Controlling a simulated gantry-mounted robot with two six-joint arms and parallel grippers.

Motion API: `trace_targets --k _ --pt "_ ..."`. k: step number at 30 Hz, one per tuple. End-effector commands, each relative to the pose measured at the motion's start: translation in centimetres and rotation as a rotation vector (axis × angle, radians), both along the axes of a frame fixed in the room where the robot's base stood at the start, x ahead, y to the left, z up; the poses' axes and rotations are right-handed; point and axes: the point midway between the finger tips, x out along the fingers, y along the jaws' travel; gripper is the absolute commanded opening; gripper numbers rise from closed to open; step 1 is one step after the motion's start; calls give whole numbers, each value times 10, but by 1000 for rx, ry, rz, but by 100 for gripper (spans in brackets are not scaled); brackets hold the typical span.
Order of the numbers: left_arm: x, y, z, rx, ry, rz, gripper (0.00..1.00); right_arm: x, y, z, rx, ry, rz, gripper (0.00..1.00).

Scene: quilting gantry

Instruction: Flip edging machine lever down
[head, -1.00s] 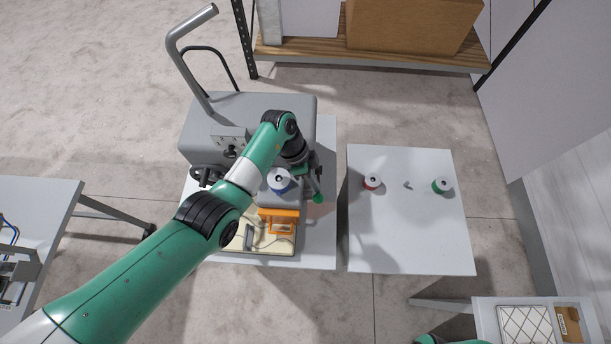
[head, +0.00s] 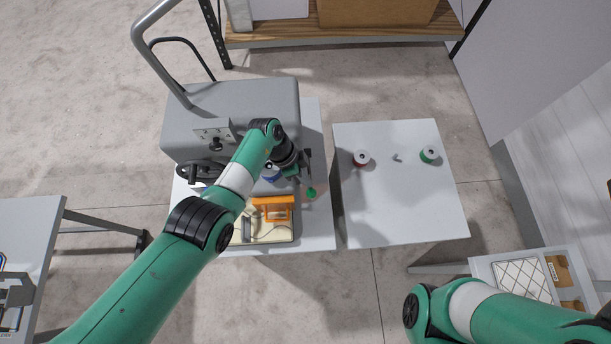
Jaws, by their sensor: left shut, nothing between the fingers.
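The grey edging machine (head: 235,105) stands on a pale table left of centre. Its lever shows as a green knob (head: 312,192) at the machine's right side; most of the lever's shaft is hidden by my left wrist. My left gripper (head: 308,165) is shut and empty, pointing right, just above the knob in the picture. I cannot tell whether it touches the lever. My right arm comes in at the lower right, with its gripper out of view.

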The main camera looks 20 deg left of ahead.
Motion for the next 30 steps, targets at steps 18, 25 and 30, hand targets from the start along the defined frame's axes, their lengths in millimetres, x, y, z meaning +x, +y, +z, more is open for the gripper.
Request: trace_targets --k 18,25,30 --pt "-3 12 57 -4 11 5 0 0 0 60 0 0 0 50" --pt "-12 22 76 -3 1 5 0 0 0 67 0 1 0 50" --pt "-20 30 101 0 -3 8 0 0 0 70 0 1 0 50"
